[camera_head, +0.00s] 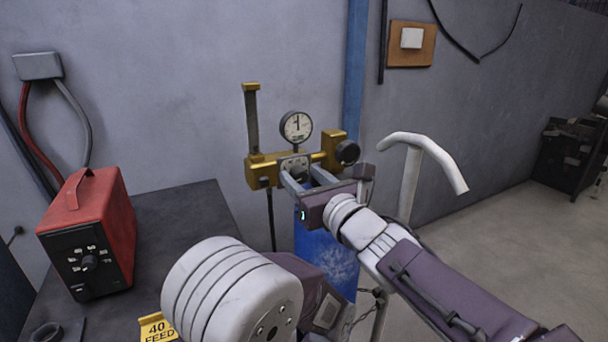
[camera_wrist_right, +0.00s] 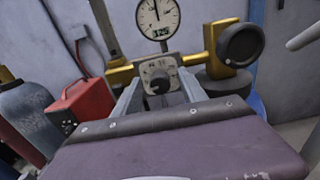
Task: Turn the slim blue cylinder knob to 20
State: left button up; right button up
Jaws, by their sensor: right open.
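The blue cylinder (camera_head: 322,258) stands behind my right arm, its top partly hidden. Above it is a brass regulator (camera_head: 262,170) with a round white gauge (camera_head: 296,126). In the right wrist view a small black knob (camera_wrist_right: 158,82) sits on a grey plate below the gauge (camera_wrist_right: 159,18). The scale marks around the knob are too small to read. My right gripper (camera_head: 305,178) is open in front of the plate. In the right wrist view its fingers (camera_wrist_right: 158,95) lie to either side of the knob, without visible grip. My left gripper is not in view.
A black handwheel (camera_head: 347,152) is at the regulator's right. A red box (camera_head: 90,235) with a dial stands on the dark bench (camera_head: 185,215). A pale curved handle (camera_head: 425,150) rises right of the regulator.

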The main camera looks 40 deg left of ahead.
grip_shut()
